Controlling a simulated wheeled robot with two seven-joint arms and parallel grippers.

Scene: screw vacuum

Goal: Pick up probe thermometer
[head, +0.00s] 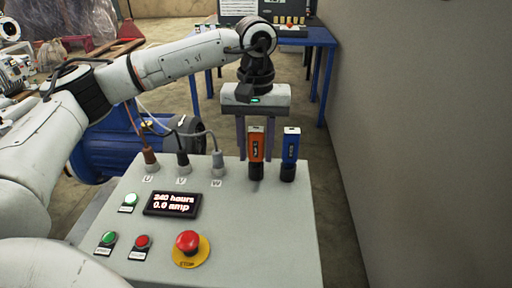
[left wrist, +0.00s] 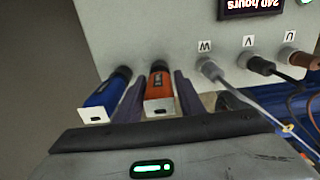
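Two slim hand-held devices stand upright side by side on the grey control box: an orange one (head: 256,147) and, to its right, a blue one (head: 290,148). Both have dark lower ends, and I cannot read which is the probe thermometer. My left gripper (head: 255,152) points down with its fingers on either side of the orange device. In the left wrist view the orange device (left wrist: 160,88) lies between the fingers (left wrist: 158,98), with gaps beside it, so the gripper looks open. The blue device (left wrist: 104,96) is just outside one finger. My right gripper is out of view.
The control box (head: 265,230) carries a display (head: 172,203), a red stop button (head: 188,241), smaller buttons, and cable plugs such as W (head: 218,163), close to the orange device. A blue motor (head: 110,145) is behind. A wall (head: 420,130) rises at the right.

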